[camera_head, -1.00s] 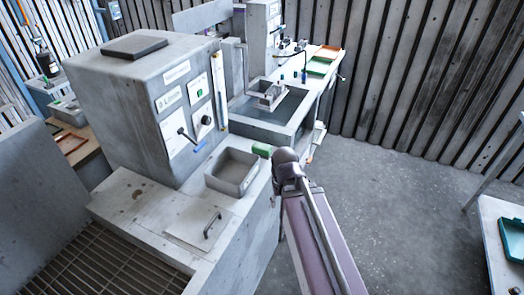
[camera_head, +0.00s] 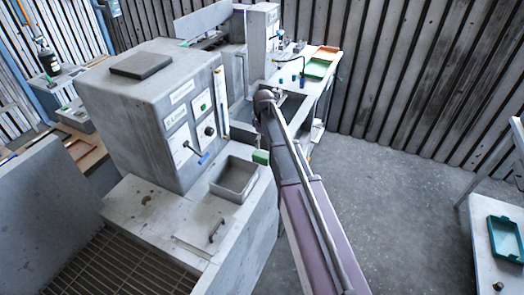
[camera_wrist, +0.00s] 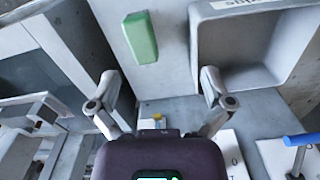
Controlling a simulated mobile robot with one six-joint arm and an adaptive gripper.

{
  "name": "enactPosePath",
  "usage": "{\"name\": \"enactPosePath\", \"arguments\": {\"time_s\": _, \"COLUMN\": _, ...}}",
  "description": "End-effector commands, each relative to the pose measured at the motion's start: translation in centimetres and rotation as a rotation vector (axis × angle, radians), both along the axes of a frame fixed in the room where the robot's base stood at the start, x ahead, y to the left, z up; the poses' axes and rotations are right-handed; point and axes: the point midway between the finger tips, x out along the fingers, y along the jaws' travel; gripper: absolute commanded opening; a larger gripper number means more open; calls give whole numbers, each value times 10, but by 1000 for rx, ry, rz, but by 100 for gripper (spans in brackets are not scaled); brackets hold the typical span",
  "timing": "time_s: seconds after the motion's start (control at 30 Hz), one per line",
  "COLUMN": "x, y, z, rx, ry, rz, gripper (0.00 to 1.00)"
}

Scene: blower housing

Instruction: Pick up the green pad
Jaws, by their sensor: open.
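The green pad (camera_head: 261,157) lies on the grey ledge beside the square open bin, close to the ledge's edge. In the wrist view the green pad (camera_wrist: 140,38) lies on the light surface, ahead of my gripper and between the lines of its fingers. My gripper (camera_wrist: 158,80) is open and empty, its two fingers spread wide and apart from the pad. In the head view my arm reaches up past the ledge and its end hides part of the sink behind; the fingers cannot be made out there.
The square bin (camera_head: 235,195) stands just left of the pad; its wall is close to it. The large grey machine housing (camera_head: 150,105) with a lever rises behind. A lidded plate (camera_head: 205,232) with a handle lies in front. A teal tray (camera_head: 507,238) sits far right. Open floor lies right.

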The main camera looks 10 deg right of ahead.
Motion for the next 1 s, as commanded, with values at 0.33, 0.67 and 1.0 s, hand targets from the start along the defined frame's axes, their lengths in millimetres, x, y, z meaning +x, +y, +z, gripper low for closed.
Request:
{"name": "enactPosePath", "arguments": {"time_s": 0.33, "x": 46, "y": 0, "z": 20, "rx": 0, "ry": 0, "rz": 150, "gripper": 100}}
{"name": "enactPosePath", "arguments": {"time_s": 0.67, "x": 45, "y": -1, "z": 18, "rx": 0, "ry": 0, "rz": 148, "gripper": 100}}
{"name": "enactPosePath", "arguments": {"time_s": 1.0, "x": 45, "y": -1, "z": 0, "rx": 0, "ry": 0, "rz": 147, "gripper": 100}}
